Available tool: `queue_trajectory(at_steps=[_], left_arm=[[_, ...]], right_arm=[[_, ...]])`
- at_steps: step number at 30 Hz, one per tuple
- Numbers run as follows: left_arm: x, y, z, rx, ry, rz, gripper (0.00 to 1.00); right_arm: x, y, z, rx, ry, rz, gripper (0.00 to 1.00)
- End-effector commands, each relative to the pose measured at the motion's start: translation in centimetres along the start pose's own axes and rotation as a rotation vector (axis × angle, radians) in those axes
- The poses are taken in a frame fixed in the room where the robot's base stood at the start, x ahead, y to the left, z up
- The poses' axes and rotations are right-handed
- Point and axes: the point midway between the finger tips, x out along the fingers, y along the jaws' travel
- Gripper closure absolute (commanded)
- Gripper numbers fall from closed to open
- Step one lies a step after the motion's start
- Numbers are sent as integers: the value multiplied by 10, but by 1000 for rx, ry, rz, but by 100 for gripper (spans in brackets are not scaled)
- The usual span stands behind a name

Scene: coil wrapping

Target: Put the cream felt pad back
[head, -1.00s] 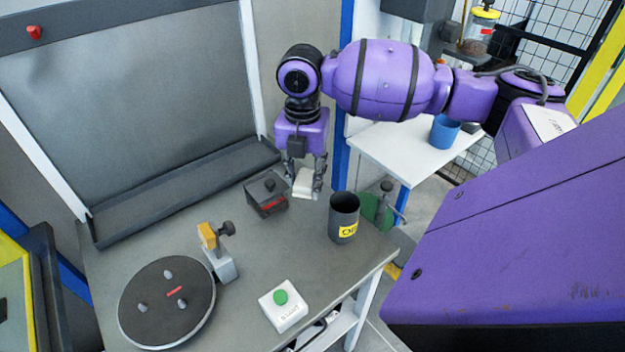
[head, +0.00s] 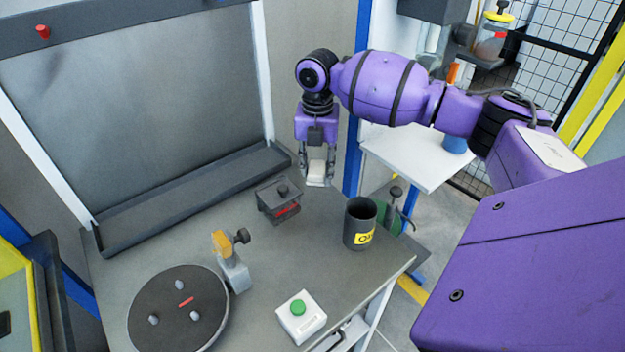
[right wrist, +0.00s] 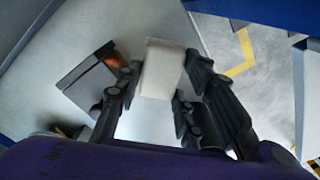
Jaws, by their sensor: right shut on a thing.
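The cream felt pad (head: 317,173) is a small pale block in my right gripper (head: 316,178), at the far right part of the grey workbench. In the right wrist view the pad (right wrist: 161,69) sits between the two dark fingers of the gripper (right wrist: 158,90), which are shut on it. The pad is held above the bench top, near its back edge. A dark box with a knob and a red mark (head: 279,200) stands to the left of the gripper; it also shows in the right wrist view (right wrist: 88,77). My left gripper is out of view.
A dark cup with a yellow label (head: 360,222) stands near the bench's right edge. A round dark turntable with pegs (head: 178,312), a clamp post (head: 234,270) and a green button box (head: 301,317) are nearer. A long dark tray (head: 190,200) runs along the back.

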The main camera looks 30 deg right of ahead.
Motion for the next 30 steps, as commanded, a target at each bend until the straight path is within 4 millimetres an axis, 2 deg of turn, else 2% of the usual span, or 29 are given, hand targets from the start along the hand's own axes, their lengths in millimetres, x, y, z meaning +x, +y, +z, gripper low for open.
queue_trajectory(at_steps=[1, 6, 13, 18, 30], left_arm=[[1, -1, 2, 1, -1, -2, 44], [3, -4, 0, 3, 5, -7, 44], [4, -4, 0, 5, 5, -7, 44], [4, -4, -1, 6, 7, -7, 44], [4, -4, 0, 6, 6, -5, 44]], right_arm=[[13, 3, 6, 2, 4, -3, 89], [32, 9, 23, 2, 2, -2, 89], [45, 13, 33, 1, 1, -1, 89], [69, 12, 32, -1, 1, -1, 89], [76, 12, 32, 0, 0, -1, 89]])
